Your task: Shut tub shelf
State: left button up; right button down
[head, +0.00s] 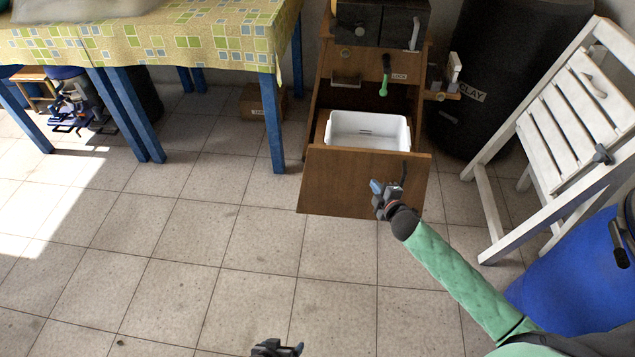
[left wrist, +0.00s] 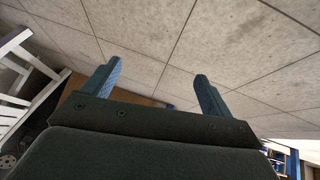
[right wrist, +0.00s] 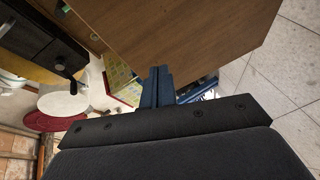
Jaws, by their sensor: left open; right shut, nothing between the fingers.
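The tub shelf (head: 364,182) is a brown wooden pull-out with a tall front panel, standing open from a wooden cabinet. A white tub (head: 368,131) sits in it behind the panel. My right gripper (head: 374,188) is shut and empty in front of the panel, near its right half; I cannot tell whether it touches. In the right wrist view the closed fingers (right wrist: 157,86) overlap the lower edge of the brown panel (right wrist: 185,35). My left gripper (head: 298,349) is low at the bottom of the head view, away from the shelf. Its fingers (left wrist: 158,88) are apart and empty in the left wrist view.
A table (head: 230,40) with a yellow patterned cloth and blue legs stands left. A black barrel (head: 500,90), a white folding chair (head: 560,120) and a blue barrel (head: 565,285) stand right. A small box (head: 258,102) sits beside the cabinet. The tiled floor in front is clear.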

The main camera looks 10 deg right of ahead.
jog(key=a+r+n+y, duration=0.1)
jog(key=a+n+y, duration=0.3)
jog(key=n+y, duration=0.3)
send_near(329, 151)
jog(key=shift+t, duration=0.3)
jog(key=x, duration=0.3)
jog(key=a+x, duration=0.1)
jog(key=x, duration=0.1)
jog(key=shift+s+f, duration=0.15)
jog(key=shift+s, duration=0.15)
pick_arm(q)
jog(key=w+r+t, duration=0.5)
jog(key=w+r, duration=0.2)
jog(key=shift+w+n+h, duration=0.2)
jog(key=shift+n+h, duration=0.1)
jog(key=shift+h, duration=0.1)
pick_arm(e)
jog(key=shift+w+d, duration=0.15)
jog(key=shift+w, duration=0.45)
